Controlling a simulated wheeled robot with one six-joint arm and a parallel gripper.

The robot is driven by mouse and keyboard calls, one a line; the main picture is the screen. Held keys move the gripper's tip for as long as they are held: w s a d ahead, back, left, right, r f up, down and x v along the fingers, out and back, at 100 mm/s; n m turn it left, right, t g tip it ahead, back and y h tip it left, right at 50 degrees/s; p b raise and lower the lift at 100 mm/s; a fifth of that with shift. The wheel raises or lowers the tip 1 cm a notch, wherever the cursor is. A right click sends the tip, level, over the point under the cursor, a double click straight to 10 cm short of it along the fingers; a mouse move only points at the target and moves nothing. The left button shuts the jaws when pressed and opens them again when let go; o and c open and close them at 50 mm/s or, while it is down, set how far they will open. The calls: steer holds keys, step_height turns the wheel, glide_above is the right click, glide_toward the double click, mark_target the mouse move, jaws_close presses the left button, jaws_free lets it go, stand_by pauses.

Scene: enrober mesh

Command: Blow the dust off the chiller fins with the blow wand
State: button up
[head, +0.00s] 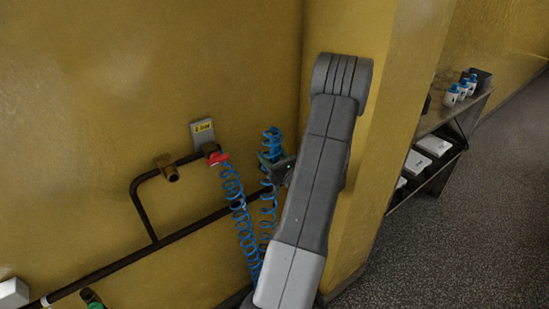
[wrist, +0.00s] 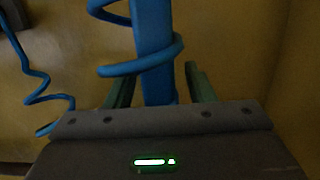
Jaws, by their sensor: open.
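A blue blow wand (head: 272,136) hangs upright by the yellow wall, with its blue coiled hose (head: 233,190) looping down and back up to the red-handled valve (head: 217,158). My gripper (head: 268,163) is at the wand. In the wrist view my gripper (wrist: 160,88) has its green fingers open, one each side of the blue wand (wrist: 152,45), with gaps showing. A hose coil (wrist: 110,68) winds around the wand there. The wand's lower end is hidden behind my gripper body. I see no chiller fins in either view.
A wall corner (head: 385,150) stands right of my arm. Beyond it are shelves (head: 440,130) with bottles (head: 457,92) and open grey floor (head: 450,235).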

jaws_close()
steer(key=shift+r, duration=0.1)
